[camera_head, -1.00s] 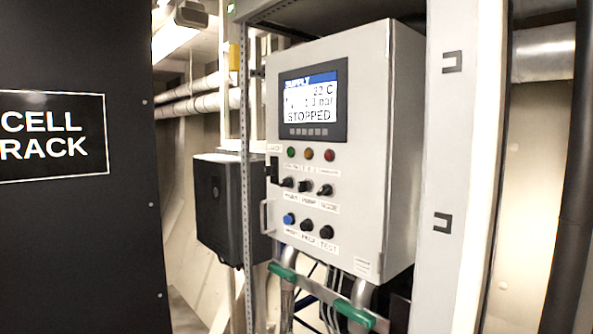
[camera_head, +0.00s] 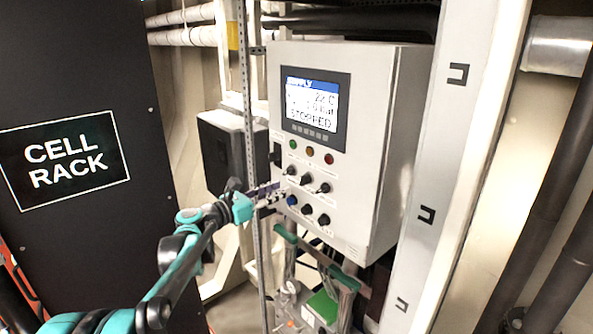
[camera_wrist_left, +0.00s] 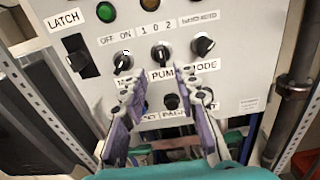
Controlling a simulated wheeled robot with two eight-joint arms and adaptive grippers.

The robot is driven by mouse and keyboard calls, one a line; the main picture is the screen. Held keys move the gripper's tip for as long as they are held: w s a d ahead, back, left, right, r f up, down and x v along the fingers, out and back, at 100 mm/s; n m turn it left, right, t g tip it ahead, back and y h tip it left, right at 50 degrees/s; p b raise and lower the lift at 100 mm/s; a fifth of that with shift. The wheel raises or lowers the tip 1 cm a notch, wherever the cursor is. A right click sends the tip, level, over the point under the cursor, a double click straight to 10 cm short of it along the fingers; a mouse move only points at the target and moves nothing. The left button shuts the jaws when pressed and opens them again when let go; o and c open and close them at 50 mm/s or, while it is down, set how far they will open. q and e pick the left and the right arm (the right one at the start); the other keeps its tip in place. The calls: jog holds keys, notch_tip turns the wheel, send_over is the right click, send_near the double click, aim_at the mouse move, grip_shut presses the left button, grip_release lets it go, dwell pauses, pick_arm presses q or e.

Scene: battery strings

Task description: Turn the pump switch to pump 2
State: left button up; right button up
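The pump switch (camera_wrist_left: 164,54) is a black knob in the middle of a row of three, with 1, 0 and 2 marked above it and a partly covered PUMP label below. Its pointer looks about upright, near 0. In the head view it is the middle knob (camera_head: 306,179) of the upper row on the grey control box (camera_head: 375,150). My left gripper (camera_wrist_left: 158,78) is open and empty, its two purple-grey fingers apart just below the pump switch and not around it. In the head view the left gripper (camera_head: 272,193) reaches the box from the left. My right gripper is not in view.
The main switch (camera_wrist_left: 122,62) and the mode switch (camera_wrist_left: 202,45) flank the pump switch closely. A black latch (camera_wrist_left: 80,58) is at left. Lower buttons sit partly behind my fingers. The screen (camera_head: 314,108) reads STOPPED. A perforated post (camera_head: 250,150) stands left of the box.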

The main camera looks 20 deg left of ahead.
aim_at(301, 181)
pick_arm(q)
jog(key=p+x, duration=0.1)
jog(key=x, duration=0.6)
jog(key=shift+w+d+p, duration=0.15)
jog(key=shift+d+p, duration=0.15)
jog(key=shift+p, duration=0.05)
grip_shut()
